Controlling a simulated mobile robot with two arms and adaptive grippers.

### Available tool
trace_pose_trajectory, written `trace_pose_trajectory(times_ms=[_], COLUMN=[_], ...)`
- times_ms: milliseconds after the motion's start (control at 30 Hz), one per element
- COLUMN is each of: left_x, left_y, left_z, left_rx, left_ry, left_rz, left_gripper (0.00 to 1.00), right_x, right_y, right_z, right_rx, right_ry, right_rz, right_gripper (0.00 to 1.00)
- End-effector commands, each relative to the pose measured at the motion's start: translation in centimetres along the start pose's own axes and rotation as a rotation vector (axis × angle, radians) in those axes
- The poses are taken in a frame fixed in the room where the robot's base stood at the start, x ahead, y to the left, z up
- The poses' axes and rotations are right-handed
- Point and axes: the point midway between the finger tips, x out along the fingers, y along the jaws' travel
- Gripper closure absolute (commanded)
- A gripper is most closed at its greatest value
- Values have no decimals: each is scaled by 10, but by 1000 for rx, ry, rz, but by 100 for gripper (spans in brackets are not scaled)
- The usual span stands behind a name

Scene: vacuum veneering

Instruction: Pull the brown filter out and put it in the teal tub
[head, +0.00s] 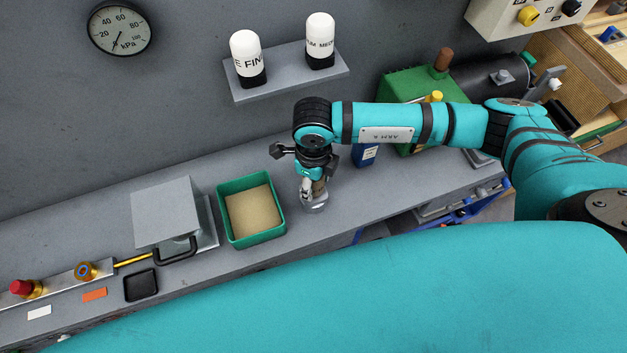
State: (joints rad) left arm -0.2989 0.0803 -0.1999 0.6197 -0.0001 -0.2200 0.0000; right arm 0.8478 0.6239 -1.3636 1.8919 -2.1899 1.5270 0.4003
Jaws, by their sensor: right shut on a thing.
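My right gripper (313,187) points down at the bench and is shut on a small brown piece, which looks like the brown filter (320,187). The fingers hide most of it. A clear, glassy bowl (316,206) shows right below the fingertips; I cannot tell whether the filter is still inside it. The teal tub (223,208) stands just left of the gripper, open at the top, with a flat tan surface inside. My left gripper is not in view.
A grey block with a black handle (168,215) stands left of the tub. Behind the right arm are a green machine with a brown cylinder (443,60) and a blue container (364,156). A shelf (290,77) holds two white-and-black bottles. A gauge (119,29) hangs on the wall.

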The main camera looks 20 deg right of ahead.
Motion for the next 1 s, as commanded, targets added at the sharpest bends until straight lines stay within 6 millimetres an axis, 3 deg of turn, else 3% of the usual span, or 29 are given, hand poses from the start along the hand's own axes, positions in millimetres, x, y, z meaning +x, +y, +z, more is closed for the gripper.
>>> trace_pose_trajectory(times_ms=[500, 1000], left_x=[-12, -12], left_y=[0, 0], left_z=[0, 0], left_rx=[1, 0], left_ry=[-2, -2], left_rz=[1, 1], left_gripper=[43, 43], right_x=[-21, -22], right_y=[0, 0], right_z=[0, 0], right_rx=[0, -1], right_ry=[0, 0], right_rz=[-1, -1], right_gripper=[94, 94])
